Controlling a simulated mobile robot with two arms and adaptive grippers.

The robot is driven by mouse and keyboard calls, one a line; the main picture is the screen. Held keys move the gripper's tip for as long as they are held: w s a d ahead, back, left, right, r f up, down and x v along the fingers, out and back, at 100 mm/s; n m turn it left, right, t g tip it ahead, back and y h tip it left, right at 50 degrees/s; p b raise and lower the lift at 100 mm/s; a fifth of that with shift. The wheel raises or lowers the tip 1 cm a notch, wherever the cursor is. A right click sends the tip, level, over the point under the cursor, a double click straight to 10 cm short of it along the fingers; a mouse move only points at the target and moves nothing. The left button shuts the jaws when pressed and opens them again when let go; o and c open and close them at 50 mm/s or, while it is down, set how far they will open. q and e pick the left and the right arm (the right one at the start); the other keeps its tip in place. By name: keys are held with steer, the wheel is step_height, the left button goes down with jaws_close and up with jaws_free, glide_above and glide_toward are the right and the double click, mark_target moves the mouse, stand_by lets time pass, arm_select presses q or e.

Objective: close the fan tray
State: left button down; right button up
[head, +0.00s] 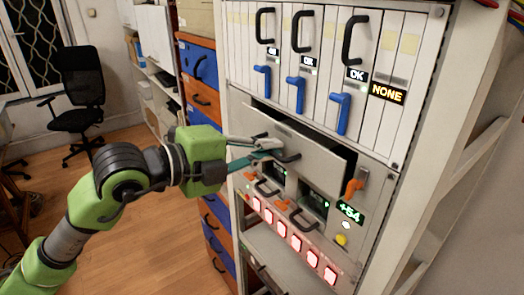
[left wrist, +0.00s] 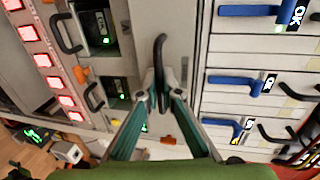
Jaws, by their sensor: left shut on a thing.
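The fan tray (head: 315,155) is a wide grey drawer in the middle of the rack. It sticks out of its slot, with a dark gap showing along its top edge. My left gripper (head: 276,149) is at the black handle on the tray's front. In the left wrist view the two fingers (left wrist: 159,88) are closed around the handle (left wrist: 160,50), and the grey tray front (left wrist: 178,22) lies behind it. An orange latch (head: 355,186) sits on the rack to the right of the tray. My right gripper is not in view.
Above the tray stand upright white modules with black handles and blue levers (head: 340,112). Below are small units with dark displays, a green "+54" display (head: 349,212) and a row of lit red switches (head: 296,243). A blue-and-orange drawer cabinet (head: 199,65) stands to the left.

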arm_select(q)
steer(key=shift+w+d+r, duration=0.1)
steer(key=shift+w+d, duration=0.75)
steer(key=shift+d, duration=0.25)
steer(key=c, duration=2.5)
jaws_free()
steer(key=shift+c, duration=0.2)
steer(key=shift+w+d, duration=0.1)
steer(key=shift+d, duration=0.1)
steer(key=v, duration=1.2)
